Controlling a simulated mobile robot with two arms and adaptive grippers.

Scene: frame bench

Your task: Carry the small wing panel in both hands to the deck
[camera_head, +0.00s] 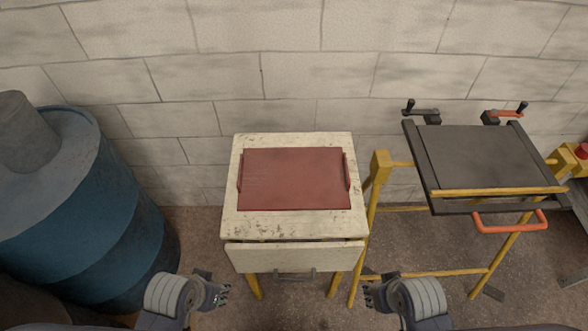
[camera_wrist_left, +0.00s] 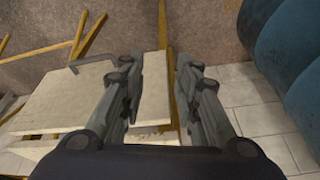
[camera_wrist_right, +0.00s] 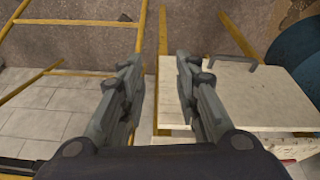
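The small wing panel (camera_head: 294,179) is a flat dark red rectangle with a raised handle at its left and right ends. It lies on the worn cream top of a small cabinet (camera_head: 290,224) in the middle. The deck (camera_head: 478,158) seems to be the dark grey tilted plate on a yellow frame at the right. My left gripper (camera_head: 220,292) is low in front of the cabinet, left of its drawer; its fingers are apart and empty in the left wrist view (camera_wrist_left: 158,72). My right gripper (camera_head: 370,292) is low at the right front; its fingers are apart and empty in the right wrist view (camera_wrist_right: 160,72).
A blue drum (camera_head: 90,215) stands at the left. The cabinet has a drawer front with a grey handle (camera_head: 294,276). A block wall (camera_head: 300,75) closes the rear.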

